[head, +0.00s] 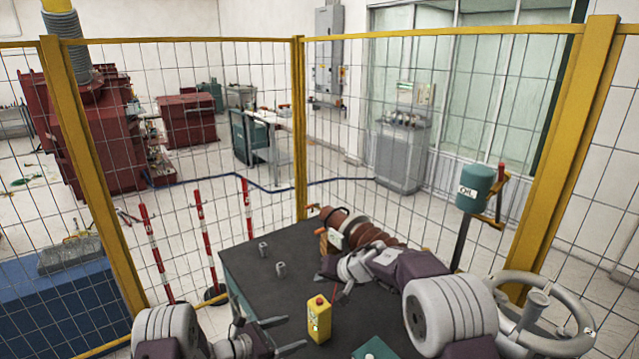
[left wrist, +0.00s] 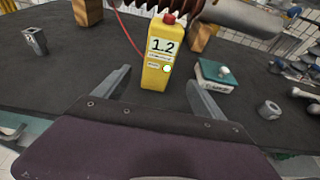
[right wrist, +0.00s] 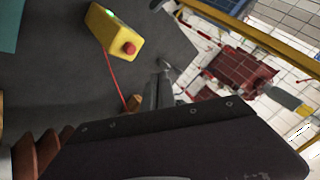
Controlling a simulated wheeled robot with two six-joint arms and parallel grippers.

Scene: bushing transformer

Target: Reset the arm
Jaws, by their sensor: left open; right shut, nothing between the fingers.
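My left gripper (head: 288,335) is open and empty at the table's near left edge. In the left wrist view its two spread fingers (left wrist: 158,85) flank the lower end of a yellow tester (left wrist: 158,65), without visible contact. My right gripper (head: 334,268) is shut and empty, over the table beside the brown ribbed bushing (head: 372,234). In the right wrist view its closed fingers (right wrist: 160,88) point past the table edge. The yellow tester (head: 319,318) stands upright on the dark table (head: 255,285), showing 1.2, with a red top and red lead. The bushing is partly hidden by my right arm.
Two small grey metal parts (head: 280,269) lie on the table's left side. A teal box (left wrist: 215,76) and grey nut (left wrist: 268,110) are right of the tester. Wooden supports (left wrist: 88,12) hold the bushing. Red-white posts (head: 203,235) and a yellow mesh fence (head: 299,130) stand beyond.

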